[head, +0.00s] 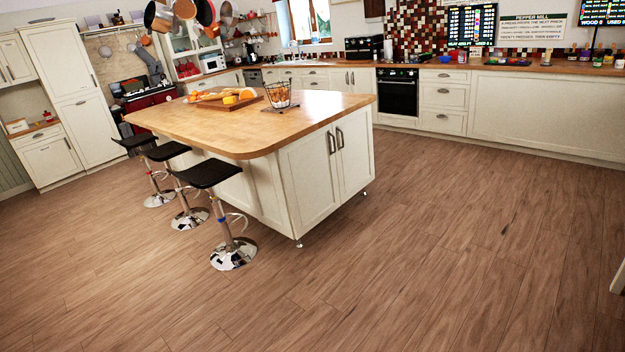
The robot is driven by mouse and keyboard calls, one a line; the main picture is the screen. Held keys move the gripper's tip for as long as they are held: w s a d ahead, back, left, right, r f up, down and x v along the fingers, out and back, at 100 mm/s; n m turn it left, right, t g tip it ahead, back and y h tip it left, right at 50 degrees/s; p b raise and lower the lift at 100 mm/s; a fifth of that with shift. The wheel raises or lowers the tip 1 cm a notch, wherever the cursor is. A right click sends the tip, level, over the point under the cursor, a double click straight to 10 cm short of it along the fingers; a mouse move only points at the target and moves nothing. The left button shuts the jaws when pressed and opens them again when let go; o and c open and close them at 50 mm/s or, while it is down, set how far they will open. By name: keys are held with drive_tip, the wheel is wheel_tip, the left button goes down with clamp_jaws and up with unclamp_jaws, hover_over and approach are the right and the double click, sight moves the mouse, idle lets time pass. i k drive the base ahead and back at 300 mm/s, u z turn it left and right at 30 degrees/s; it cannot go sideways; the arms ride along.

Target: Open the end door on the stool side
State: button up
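The kitchen island (250,118) has a wooden top and cream sides. Its near end carries two cream doors side by side, both shut. The left end door (308,181), on the stool side, has a dark vertical handle (332,144) near its right edge. The right end door (355,158) has a matching handle (340,138) near its left edge. Three black-seated stools (207,174) stand along the island's left side; the nearest is close to the left end door's corner. My gripper is not in view.
Wide bare wooden floor (400,260) lies in front of and right of the island. The nearest stool's round chrome base (233,254) sits on the floor left of the end doors. Cream counters (540,105) and a black oven (397,92) line the back wall.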

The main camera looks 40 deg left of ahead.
sight(307, 165)
drive_tip(key=u, duration=0.2)
drive_tip(key=i, duration=0.4)
drive_tip(key=u, duration=0.8)
drive_tip(key=i, duration=1.45)
drive_tip(key=u, duration=0.85)
drive_tip(key=i, duration=1.4)
drive_tip(key=z, duration=0.2)
drive_tip(key=i, duration=1.55)
drive_tip(key=z, duration=0.8)
drive_tip(key=i, duration=1)
drive_tip(key=z, duration=0.45)
